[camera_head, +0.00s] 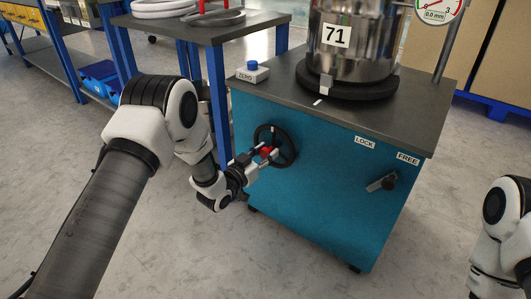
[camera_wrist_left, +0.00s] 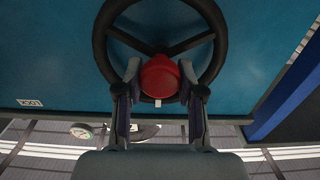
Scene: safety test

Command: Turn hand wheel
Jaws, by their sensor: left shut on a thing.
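The black hand wheel (camera_head: 286,147) is on the front of the blue cabinet (camera_head: 330,185), at its left part. It has a red knob (camera_head: 266,152). My left gripper (camera_head: 262,156) is at the wheel, with its fingers on both sides of the knob and shut on it. In the left wrist view the wheel (camera_wrist_left: 218,55) fills the top middle, and the red knob (camera_wrist_left: 160,77) sits between the two fingers of the left gripper (camera_wrist_left: 160,85). Part of my right arm shows at the right edge of the head view; its gripper is out of the picture.
A metal vessel marked 71 (camera_head: 350,50) stands on the cabinet top, with a dial gauge (camera_head: 434,10) beside it. A ZERO button box (camera_head: 252,73) sits at the top's left corner. A lever (camera_head: 382,182) is below the LOCK and FREE labels. A blue-legged table (camera_head: 185,30) stands behind left.

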